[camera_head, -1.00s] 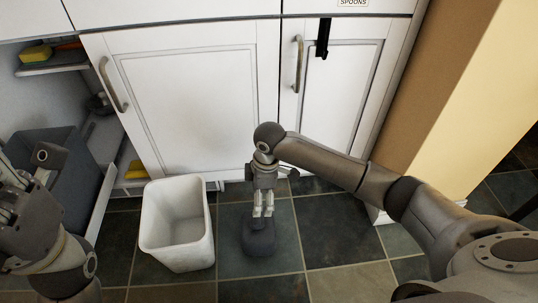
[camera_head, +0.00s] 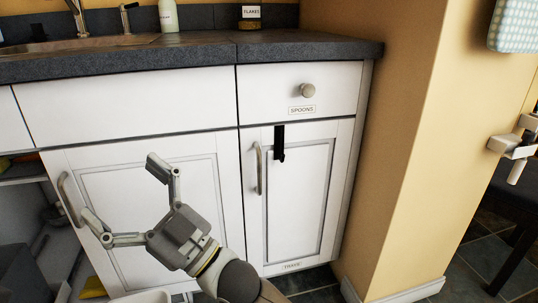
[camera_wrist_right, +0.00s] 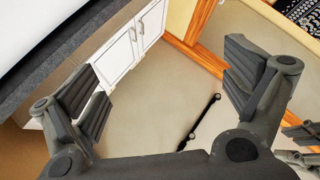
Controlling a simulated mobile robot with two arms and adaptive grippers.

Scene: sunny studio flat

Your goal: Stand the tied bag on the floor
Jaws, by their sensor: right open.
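My right gripper (camera_head: 125,195) is raised in front of the white cabinet doors, its two fingers spread wide with nothing between them. Its open fingers also show in the right wrist view (camera_wrist_right: 165,95), again empty. The tied bag is not visible in either current view. The floor where a dark bag-like shape stood earlier is below the head view or hidden by my right arm.
A white bin (camera_head: 143,297) barely shows at the bottom edge. The open cabinet with a dark bin (camera_head: 20,275) is at lower left. A dark counter (camera_head: 180,52) runs above the doors. A black hook (camera_head: 279,145) hangs on the right door. A yellow wall (camera_head: 410,140) stands at right.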

